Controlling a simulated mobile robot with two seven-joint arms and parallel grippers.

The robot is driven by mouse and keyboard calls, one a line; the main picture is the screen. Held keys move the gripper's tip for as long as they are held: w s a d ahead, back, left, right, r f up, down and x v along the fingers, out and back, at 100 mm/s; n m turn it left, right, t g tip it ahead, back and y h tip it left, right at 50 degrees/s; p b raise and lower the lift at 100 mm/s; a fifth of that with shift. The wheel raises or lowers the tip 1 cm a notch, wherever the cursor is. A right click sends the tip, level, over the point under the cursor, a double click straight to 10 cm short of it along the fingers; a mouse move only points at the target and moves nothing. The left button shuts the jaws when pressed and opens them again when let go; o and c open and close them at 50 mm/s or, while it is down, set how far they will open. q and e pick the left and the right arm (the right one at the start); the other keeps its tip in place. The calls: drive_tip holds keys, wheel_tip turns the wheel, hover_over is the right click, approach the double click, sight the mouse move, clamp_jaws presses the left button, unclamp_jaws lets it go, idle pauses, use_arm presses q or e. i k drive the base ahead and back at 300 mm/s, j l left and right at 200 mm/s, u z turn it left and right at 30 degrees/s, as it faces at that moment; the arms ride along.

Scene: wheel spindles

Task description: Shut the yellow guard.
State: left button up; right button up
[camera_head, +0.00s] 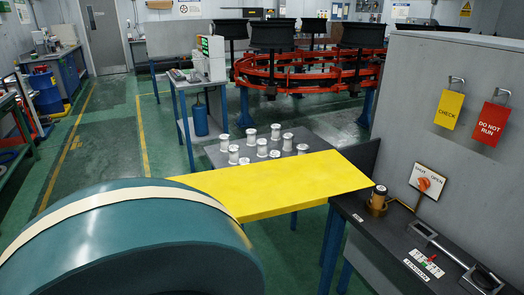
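The yellow guard (285,184) is a flat yellow panel lying close to level in the middle of the view. Its right end reaches the dark bench (375,240), and its left end runs behind a large teal wheel (130,250) with a cream band (90,210). Behind the guard, several pale spools (262,147) stand upright on a grey surface (218,155). Whether the guard is latched cannot be told. Neither of my grippers is in view.
A grey panel (430,90) carries a yellow CHECK tag (448,109), a red DO NOT RUN tag (491,123) and a red knob (424,184) on a white plate. A metal handle (440,250) lies on the dark bench. Green floor (110,150) is clear at left.

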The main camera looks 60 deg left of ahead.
sight(255, 191)
drive_tip(key=k+j+z, duration=0.1)
drive_tip(key=k+j, duration=0.5)
drive_tip(key=k+j+z, duration=0.2)
drive_tip(key=k+j, duration=0.5)
drive_tip(key=j, duration=0.15)
drive_tip(key=k+j, duration=0.1)
drive_tip(key=j, duration=0.25)
drive_tip(key=k+j+z, duration=0.15)
drive_tip(key=j, duration=0.55)
drive_tip(key=k+z, duration=0.05)
